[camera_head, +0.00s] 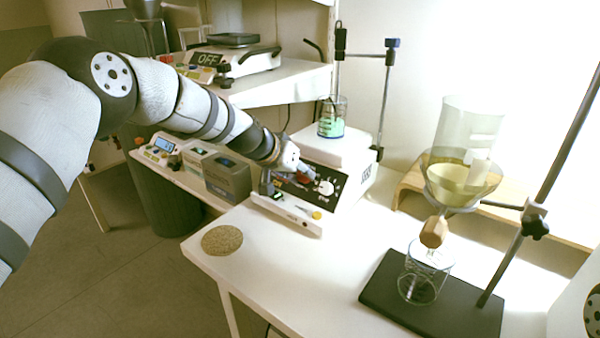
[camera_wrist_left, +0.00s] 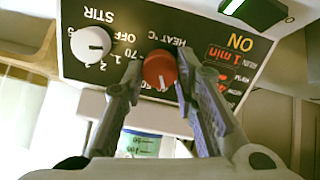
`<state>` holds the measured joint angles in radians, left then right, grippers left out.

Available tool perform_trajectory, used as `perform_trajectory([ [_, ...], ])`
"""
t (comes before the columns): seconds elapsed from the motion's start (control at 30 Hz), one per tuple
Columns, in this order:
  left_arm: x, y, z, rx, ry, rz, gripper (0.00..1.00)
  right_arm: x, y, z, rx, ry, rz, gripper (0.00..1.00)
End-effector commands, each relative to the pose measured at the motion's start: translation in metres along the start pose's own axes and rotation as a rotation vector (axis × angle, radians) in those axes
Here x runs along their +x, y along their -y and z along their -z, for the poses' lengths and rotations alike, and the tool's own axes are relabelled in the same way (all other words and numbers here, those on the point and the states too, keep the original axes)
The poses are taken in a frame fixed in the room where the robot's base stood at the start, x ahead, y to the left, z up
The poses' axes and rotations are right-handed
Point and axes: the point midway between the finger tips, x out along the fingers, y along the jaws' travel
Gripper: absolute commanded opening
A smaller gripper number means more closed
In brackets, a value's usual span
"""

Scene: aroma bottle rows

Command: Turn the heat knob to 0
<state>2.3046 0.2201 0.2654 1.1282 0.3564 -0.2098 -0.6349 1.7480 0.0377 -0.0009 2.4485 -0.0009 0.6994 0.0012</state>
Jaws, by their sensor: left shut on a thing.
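The heat knob (camera_wrist_left: 160,70) is a red dial below the upside-down "HEAT °C" label in the left wrist view. Its white pointer mark is on the lower part of the dial in that picture. My left gripper (camera_wrist_left: 161,78) has one finger on each side of the red knob and is shut on it. In the head view my left gripper (camera_head: 302,172) is at the front panel of the white hotplate stirrer (camera_head: 340,152) and partly hides the knob. A white STIR knob (camera_wrist_left: 90,44) is beside it. My right gripper is not in view.
A beaker of green liquid (camera_head: 331,118) stands on the hotplate, with a rod stand behind. A cork mat (camera_head: 222,240) lies at the table's left corner. The front middle table is clear.

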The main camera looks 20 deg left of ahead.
Motion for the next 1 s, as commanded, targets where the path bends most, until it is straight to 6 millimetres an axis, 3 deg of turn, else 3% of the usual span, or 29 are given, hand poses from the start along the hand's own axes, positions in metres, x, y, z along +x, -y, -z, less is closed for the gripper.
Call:
perform_trajectory([
  [1.0, 0.0013, 0.0018, -0.0036, -0.928, 0.006, -0.079, 0.0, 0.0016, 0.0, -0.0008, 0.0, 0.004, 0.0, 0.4],
])
